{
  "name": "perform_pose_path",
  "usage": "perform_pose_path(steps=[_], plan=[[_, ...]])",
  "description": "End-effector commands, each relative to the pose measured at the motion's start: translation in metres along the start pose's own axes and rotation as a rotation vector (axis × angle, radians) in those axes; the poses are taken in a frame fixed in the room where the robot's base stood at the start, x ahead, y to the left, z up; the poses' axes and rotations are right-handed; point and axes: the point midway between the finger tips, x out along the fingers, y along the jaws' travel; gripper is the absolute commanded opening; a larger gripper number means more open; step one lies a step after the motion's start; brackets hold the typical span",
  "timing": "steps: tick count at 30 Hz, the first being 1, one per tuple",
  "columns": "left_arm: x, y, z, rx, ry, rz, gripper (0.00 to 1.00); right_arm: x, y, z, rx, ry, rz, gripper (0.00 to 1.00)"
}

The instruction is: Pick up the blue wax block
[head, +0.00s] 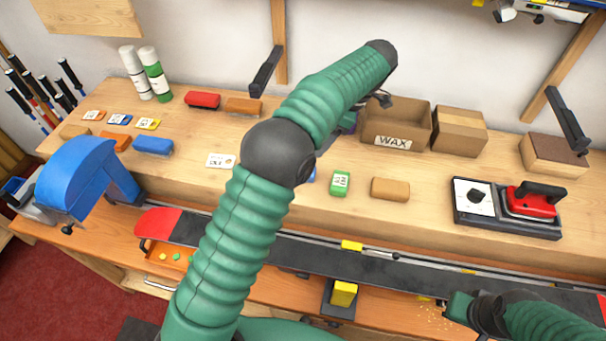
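A small sliver of blue (312,175), probably the blue wax block, shows at the edge of my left arm's elbow, left of the green wax block (340,183). The elbow hides most of it. My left arm rises across the middle of the head view and bends over the bench. Its gripper is hidden behind the forearm; only a dark part near the wrist (383,99) shows, in front of the cardboard box. My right gripper (465,309) is low at the right, by the ski board's front edge, and its fingers cannot be made out.
An open box marked WAX (395,127) and a closed box (459,131) stand at the back. A tan block (390,189) lies right of the green one. A red iron (533,201) sits further right. A blue vise (85,175) and a blue brush (153,145) are left.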

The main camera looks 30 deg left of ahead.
Motion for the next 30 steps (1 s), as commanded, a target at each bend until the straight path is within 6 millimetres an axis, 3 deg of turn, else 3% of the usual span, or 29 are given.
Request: perform_pose_path(steps=[6,21,29,30], plan=[[0.059,-0.001,0.000,0.003,0.000,-0.004,0.67,0.004,0.000,0.001,0.000,0.000,0.000,0.00],[0.133,-0.005,0.002,0.004,-0.002,-0.002,0.67,-0.004,0.000,-0.001,0.000,0.000,0.000,0.00],[0.138,-0.004,0.002,0.003,-0.002,0.002,0.67,-0.004,0.000,-0.001,0.000,0.000,0.000,0.00],[0.138,-0.005,0.002,0.004,-0.002,0.002,0.62,-0.004,0.000,-0.001,0.000,0.000,0.000,0.00]])
